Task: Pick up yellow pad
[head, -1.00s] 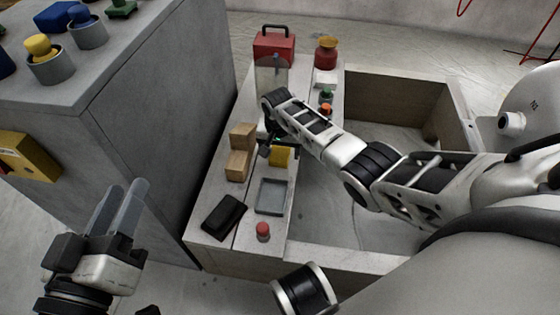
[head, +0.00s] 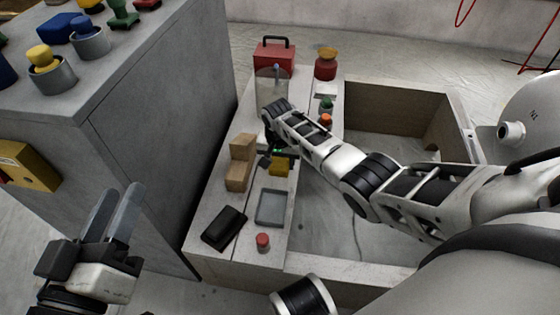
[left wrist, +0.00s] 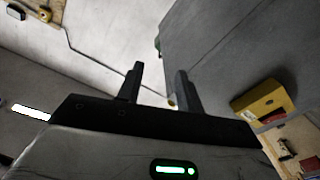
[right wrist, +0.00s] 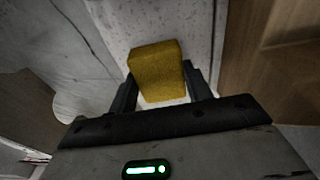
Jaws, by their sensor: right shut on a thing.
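Wooden blocks (head: 240,163), a black case (head: 224,228), a grey tray (head: 271,207) and a red-capped item (head: 263,242) lie around the pad. A red toolbox (head: 274,55) stands at the far end. The grey cabinet (head: 165,120) rises at left.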

